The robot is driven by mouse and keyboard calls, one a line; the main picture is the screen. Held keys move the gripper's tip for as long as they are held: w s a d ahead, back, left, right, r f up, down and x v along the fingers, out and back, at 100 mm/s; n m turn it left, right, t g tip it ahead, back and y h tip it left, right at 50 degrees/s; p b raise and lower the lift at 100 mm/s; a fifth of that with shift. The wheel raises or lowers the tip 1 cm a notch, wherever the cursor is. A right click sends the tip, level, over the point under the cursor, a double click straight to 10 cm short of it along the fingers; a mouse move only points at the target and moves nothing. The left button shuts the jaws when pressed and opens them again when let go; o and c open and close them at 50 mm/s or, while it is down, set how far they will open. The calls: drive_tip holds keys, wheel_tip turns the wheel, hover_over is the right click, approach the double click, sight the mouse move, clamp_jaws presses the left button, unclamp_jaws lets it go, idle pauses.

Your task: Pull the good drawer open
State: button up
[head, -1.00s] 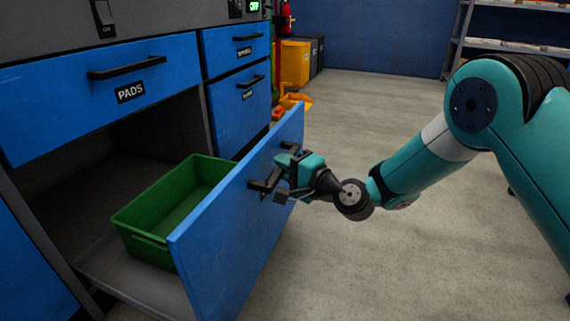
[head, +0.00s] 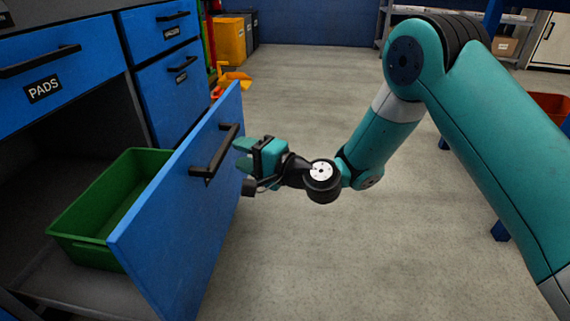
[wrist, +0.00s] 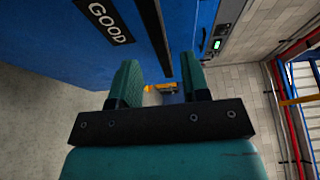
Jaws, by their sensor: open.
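The good drawer (head: 165,245) stands pulled well out of the blue cabinet, with a green bin (head: 78,215) inside it. Its front carries a black bar handle (head: 215,155). In the wrist view the label "GOOD" (wrist: 110,20) shows on the drawer front, with the handle (wrist: 155,35) beside it. My gripper (head: 243,155) is open and empty, just to the right of the handle and apart from it. In the wrist view the open fingers (wrist: 160,85) have a gap between them with nothing held.
Above the open drawer is a shut drawer labelled "PADS" (head: 50,75). More shut blue drawers (head: 170,85) stand beyond it. Yellow bins (head: 228,40) stand at the back. The floor (head: 300,100) right of the drawer is clear.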

drive_tip(key=b+v, duration=1)
drive_tip(key=v, duration=0.2)
drive_tip(key=shift+b, duration=0.4)
